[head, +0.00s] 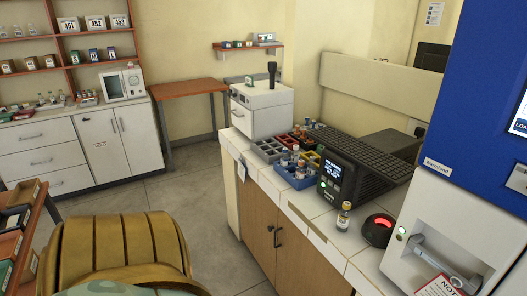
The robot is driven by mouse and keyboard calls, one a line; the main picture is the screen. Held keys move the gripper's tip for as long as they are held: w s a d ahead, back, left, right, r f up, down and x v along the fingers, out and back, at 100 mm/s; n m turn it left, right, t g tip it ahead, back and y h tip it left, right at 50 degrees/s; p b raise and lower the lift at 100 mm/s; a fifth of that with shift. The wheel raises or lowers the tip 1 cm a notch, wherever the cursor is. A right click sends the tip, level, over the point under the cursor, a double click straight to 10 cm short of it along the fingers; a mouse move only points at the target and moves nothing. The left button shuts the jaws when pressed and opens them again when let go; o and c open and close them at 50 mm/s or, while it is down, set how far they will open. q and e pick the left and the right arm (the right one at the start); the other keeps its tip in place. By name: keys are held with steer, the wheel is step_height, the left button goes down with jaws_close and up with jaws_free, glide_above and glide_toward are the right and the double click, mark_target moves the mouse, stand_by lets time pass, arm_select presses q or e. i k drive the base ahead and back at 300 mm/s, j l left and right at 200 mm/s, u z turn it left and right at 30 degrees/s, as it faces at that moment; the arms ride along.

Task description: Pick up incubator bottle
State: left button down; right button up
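A small amber bottle (343,217) with a light label stands upright and alone on the white tiled counter (312,210). It is in front of a black device with a lit screen (333,175) and left of a dark round unit with a red light (378,230). Several other small bottles (298,160) stand in grey, red, yellow and blue racks farther back. I cannot tell from a label which one is the incubator bottle. Neither of my grippers is in view.
A white and blue machine (448,230) with a grey handle closes off the right side. Wooden cabinet doors (262,232) are below the counter. A brown ribbed rounded shape (115,245) fills the lower left. Open floor (215,215) lies left of the counter.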

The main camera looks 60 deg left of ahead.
mark_target(295, 154)
steer(key=j+u, duration=0.3)
steer(key=i+j+u, duration=0.1)
steer(key=j+u, duration=0.2)
steer(key=j, duration=0.15)
steer(key=i+j+u, duration=0.1)
steer(key=j+u, duration=0.2)
steer(key=i+j, duration=0.1)
steer(key=j, duration=0.25)
steer(key=i+j, duration=0.15)
steer(key=j, duration=0.2)
steer(key=i+j, duration=0.1)
steer(key=j, duration=0.25)
steer(key=u, duration=0.05)
